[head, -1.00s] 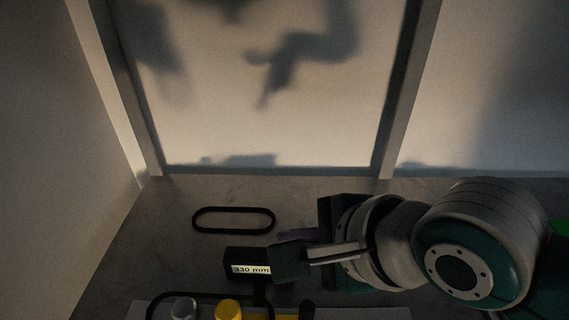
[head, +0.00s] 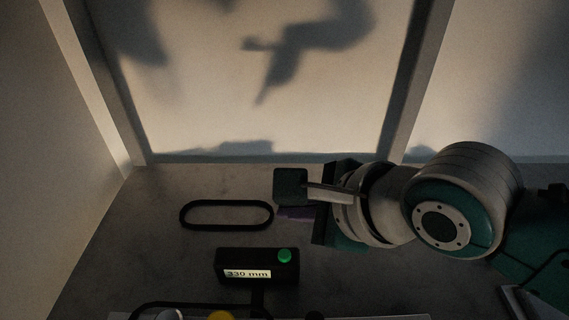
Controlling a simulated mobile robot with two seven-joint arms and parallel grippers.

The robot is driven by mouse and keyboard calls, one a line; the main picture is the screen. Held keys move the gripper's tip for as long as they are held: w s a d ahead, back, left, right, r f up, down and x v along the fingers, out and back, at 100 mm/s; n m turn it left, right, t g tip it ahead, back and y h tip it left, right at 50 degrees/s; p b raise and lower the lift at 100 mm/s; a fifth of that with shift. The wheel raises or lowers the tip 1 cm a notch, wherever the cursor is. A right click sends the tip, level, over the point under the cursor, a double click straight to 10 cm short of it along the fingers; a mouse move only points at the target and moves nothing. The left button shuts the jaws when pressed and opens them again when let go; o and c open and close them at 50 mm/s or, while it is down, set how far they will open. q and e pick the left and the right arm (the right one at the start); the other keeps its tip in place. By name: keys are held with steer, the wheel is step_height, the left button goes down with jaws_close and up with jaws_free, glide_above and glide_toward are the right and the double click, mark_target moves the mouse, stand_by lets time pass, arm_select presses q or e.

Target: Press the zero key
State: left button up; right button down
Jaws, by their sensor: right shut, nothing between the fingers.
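A small black box (head: 230,261) stands on the bench at the lower middle of the head view. Its lit display (head: 247,273) reads "330 mm". A round green key (head: 285,256) sits on the right of its top face and glows green. My right gripper (head: 291,187) is shut and empty. It is behind and above the box in the picture, apart from the green key. My left gripper is not in view.
A black oval belt or ring (head: 227,215) lies on the bench behind the box. A flat purple item (head: 296,213) lies partly under my right gripper. A yellow round part (head: 221,315) shows at the bottom edge. Pale panels and posts close off the back.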

steer(key=b, duration=0.7)
glide_above(284, 256)
steer(key=d, duration=0.1)
steer(key=f, duration=0.6)
steer(key=shift+s+f, duration=0.2)
steer(key=shift+f, duration=0.85)
steer(key=shift+f, duration=0.4)
